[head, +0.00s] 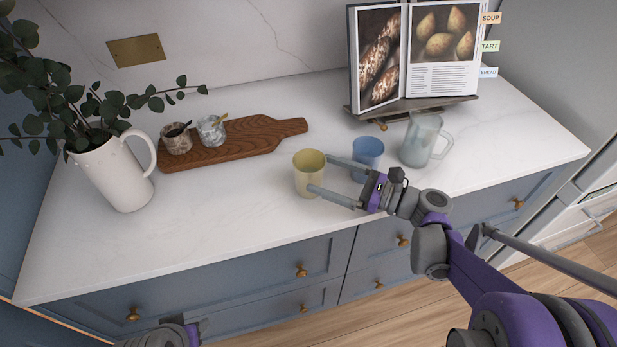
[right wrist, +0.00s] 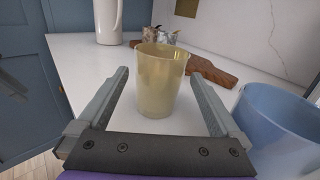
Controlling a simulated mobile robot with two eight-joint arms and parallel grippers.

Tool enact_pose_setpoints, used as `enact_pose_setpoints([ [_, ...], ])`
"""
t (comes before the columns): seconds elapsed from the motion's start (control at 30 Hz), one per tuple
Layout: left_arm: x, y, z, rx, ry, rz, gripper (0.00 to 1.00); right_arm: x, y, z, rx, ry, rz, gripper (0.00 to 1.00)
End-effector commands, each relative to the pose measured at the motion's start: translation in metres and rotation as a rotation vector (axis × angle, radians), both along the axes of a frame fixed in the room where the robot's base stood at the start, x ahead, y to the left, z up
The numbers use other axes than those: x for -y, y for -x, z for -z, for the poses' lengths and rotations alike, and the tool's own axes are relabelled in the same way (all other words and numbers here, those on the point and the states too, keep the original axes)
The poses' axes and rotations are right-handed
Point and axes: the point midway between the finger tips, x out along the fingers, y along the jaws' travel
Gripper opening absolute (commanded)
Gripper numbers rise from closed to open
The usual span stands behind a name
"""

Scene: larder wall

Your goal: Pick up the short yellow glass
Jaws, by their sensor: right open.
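The short yellow glass (head: 309,174) stands upright on the white counter, near its front edge. My right gripper (head: 320,174) comes in from the right with its fingers open on either side of the glass. In the right wrist view the yellow glass (right wrist: 159,82) stands between and just beyond the open fingertips (right wrist: 158,82), with nothing gripped. My left gripper (head: 170,338) shows only in part at the bottom edge of the head view; its fingers are not clear.
A blue glass (head: 367,157) stands close to the right finger's side, with a clear glass mug (head: 420,140) beyond it. The counter's front left (head: 200,230) is clear.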

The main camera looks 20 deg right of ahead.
Motion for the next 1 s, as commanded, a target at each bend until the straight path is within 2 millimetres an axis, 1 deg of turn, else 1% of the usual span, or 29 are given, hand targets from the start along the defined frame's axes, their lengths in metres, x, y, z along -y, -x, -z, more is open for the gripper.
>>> enact_pose_setpoints([
  [0.03, 0.0, 0.0, 0.005, -0.002, 0.0, 0.0, 0.5, 0.0, -0.001, 0.013, 0.0, 0.0, 0.0, 1.0],
  [0.1, 0.0, 0.0, 0.008, -0.003, 0.0, 0.0, 0.5, 0.0, 0.0, 0.026, -0.001, 0.001, 0.0, 1.0],
  [0.13, 0.0, 0.0, 0.006, -0.002, 0.0, 0.0, 0.5, -0.007, -0.004, 0.022, 0.001, -0.001, -0.004, 1.0],
  [0.2, 0.0, 0.0, 0.005, -0.002, 0.0, 0.0, 0.5, -0.014, -0.01, 0.02, 0.001, 0.001, -0.004, 1.0],
  [0.43, 0.0, 0.0, 0.005, -0.001, 0.0, 0.0, 0.5, -0.026, -0.021, 0.02, 0.001, 0.001, -0.002, 1.0],
  [0.6, 0.0, 0.0, 0.005, -0.001, 0.0, 0.0, 0.5, -0.047, -0.038, 0.019, 0.0, 0.0, -0.004, 1.0],
  [0.7, 0.0, 0.0, 0.005, -0.001, 0.0, 0.0, 0.5, -0.055, -0.045, 0.02, 0.0, 0.0, -0.002, 1.0],
  [0.8, 0.0, 0.0, 0.005, -0.001, 0.0, 0.0, 0.5, -0.058, -0.048, 0.02, 0.001, 0.001, -0.001, 1.0],
  [1.0, 0.0, 0.0, 0.005, -0.001, 0.0, 0.0, 0.5, -0.058, -0.048, 0.02, 0.0, 0.001, 0.0, 1.0],
])
